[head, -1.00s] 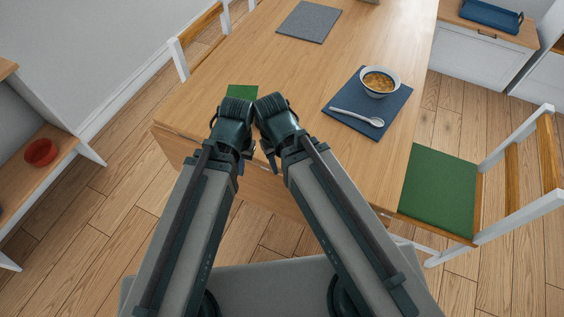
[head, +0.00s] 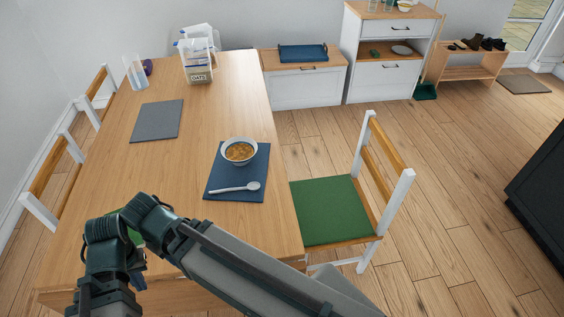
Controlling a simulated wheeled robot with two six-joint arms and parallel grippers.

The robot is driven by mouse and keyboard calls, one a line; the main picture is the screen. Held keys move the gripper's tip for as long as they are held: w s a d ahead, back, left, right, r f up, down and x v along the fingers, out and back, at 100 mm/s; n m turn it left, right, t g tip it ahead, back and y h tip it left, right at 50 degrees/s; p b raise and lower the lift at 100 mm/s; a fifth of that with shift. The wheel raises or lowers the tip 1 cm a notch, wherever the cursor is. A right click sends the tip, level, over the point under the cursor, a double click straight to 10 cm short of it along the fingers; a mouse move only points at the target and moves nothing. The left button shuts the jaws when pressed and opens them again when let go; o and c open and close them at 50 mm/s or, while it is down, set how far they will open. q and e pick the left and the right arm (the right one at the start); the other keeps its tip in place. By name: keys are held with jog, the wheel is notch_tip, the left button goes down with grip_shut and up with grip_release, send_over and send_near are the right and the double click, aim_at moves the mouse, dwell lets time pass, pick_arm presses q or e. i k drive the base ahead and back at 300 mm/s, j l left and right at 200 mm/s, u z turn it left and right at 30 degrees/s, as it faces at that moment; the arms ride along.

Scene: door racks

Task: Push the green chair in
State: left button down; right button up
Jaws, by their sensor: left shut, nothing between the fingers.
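The green chair (head: 328,212) stands at the right side of the wooden table (head: 179,165). It has a green seat, white legs and wooden back slats. The left edge of its seat meets the table edge in the view, and its back stands well out from the table. My left gripper (head: 137,268) is at the lower left over the near end of the table, shut and empty, away from the chair.
A bowl of soup (head: 239,151) and a spoon (head: 236,187) are on a blue mat (head: 222,178). A grey mat (head: 157,121) lies farther back. Other chairs (head: 52,176) line the left side. Clear floor (head: 440,190) lies right of the green chair, with a dark unit (head: 542,185) beyond.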

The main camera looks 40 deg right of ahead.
aim_at(334, 213)
jog(key=l+z, duration=0.35)
jog(key=l, duration=0.4)
jog(key=l+z, duration=0.35)
jog(key=l, duration=0.4)
jog(key=i+l+z, duration=0.1)
jog(key=l+z, duration=0.25)
jog(key=l, duration=0.4)
jog(key=k+l, duration=0.1)
jog(key=l, duration=0.25)
jog(key=k+l, duration=0.1)
jog(key=l, duration=0.3)
jog(key=k+l, duration=0.15)
jog(key=l, duration=0.2)
jog(key=i+l+u, duration=0.1)
jog(key=l, duration=1.4)
jog(key=i+l, duration=0.4)
jog(key=l, duration=0.2)
jog(key=u, duration=0.05)
